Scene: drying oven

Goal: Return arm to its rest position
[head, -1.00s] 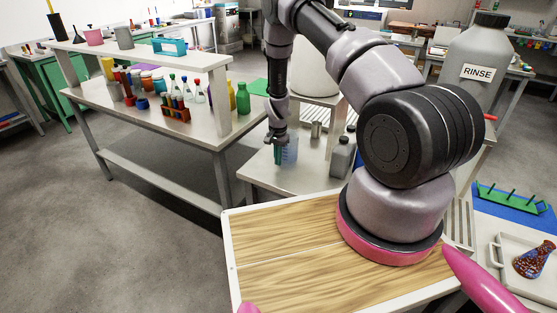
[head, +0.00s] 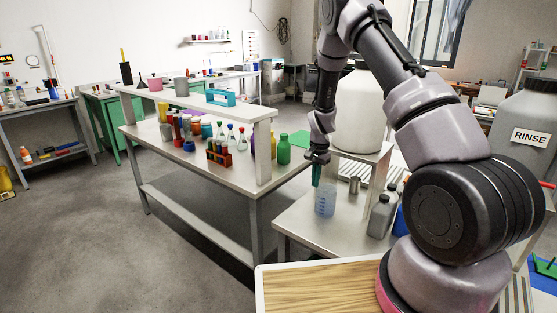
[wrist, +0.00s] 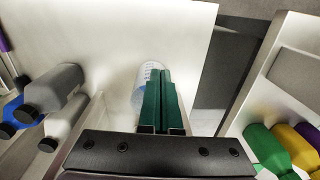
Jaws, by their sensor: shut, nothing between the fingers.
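My gripper (head: 316,180) is at the end of my arm, pointing down over the side table (head: 292,226). Its green fingers are together with nothing between them; they also show closed in the wrist view (wrist: 160,103). A clear blue-marked beaker (head: 325,199) stands upright on the table just below the fingertips. In the wrist view the beaker (wrist: 141,92) is partly hidden behind the fingers. I cannot tell whether the fingertips are fully clear of its rim.
A white container (head: 359,115) is on a raised shelf behind. A long bench (head: 215,178) with bottles stands to the left. Open floor lies at front left.

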